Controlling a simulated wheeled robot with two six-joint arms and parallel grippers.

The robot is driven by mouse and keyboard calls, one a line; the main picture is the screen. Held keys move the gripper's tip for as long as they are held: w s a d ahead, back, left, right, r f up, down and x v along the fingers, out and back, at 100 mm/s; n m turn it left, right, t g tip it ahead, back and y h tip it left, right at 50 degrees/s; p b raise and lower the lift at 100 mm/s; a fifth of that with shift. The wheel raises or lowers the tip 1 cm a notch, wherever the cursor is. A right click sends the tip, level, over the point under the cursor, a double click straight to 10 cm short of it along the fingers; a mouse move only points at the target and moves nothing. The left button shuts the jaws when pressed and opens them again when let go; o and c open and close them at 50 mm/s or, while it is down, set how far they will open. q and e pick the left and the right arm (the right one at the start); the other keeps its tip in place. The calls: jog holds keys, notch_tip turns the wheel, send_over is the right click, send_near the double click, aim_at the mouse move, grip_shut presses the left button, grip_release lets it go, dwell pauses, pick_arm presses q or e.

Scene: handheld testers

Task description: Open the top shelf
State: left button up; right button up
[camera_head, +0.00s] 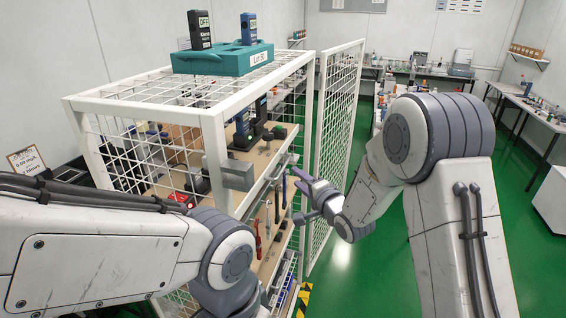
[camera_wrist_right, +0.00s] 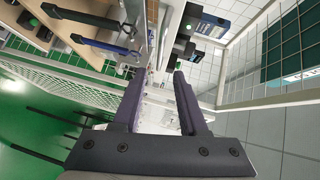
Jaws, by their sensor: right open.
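The white wire-mesh cabinet (camera_head: 212,130) stands left of centre in the head view, its mesh door (camera_head: 335,130) swung open to the right. Its top shelf (camera_head: 262,158) is a wooden board with a pale front edge; a dark handheld tester (camera_head: 245,128) stands on it. Testers also show in the right wrist view (camera_wrist_right: 207,22). My right gripper (camera_head: 296,194) is open and empty, just in front of the shelf front; its two fingers (camera_wrist_right: 158,78) point toward the shelving in the wrist view. Whether they touch the shelf edge I cannot tell. My left gripper is out of view.
A teal holder (camera_head: 222,60) with two testers stands on the cabinet top. Hand tools (camera_head: 277,205) hang or lie at a lower level below the top shelf. Benches (camera_head: 420,72) line the back and right. The green floor (camera_head: 385,270) right of the door is clear.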

aim_at(284, 166)
jog(key=p+x, duration=0.3)
jog(key=x, duration=0.5)
jog(key=shift+w+a+p, duration=0.15)
jog(key=shift+a+p, duration=0.05)
jog(key=shift+p, duration=0.15)
jog(key=shift+w+a+f, duration=0.15)
jog(key=shift+w+a, duration=0.1)
jog(key=shift+w, duration=0.3)
grip_shut()
dwell(0.4)
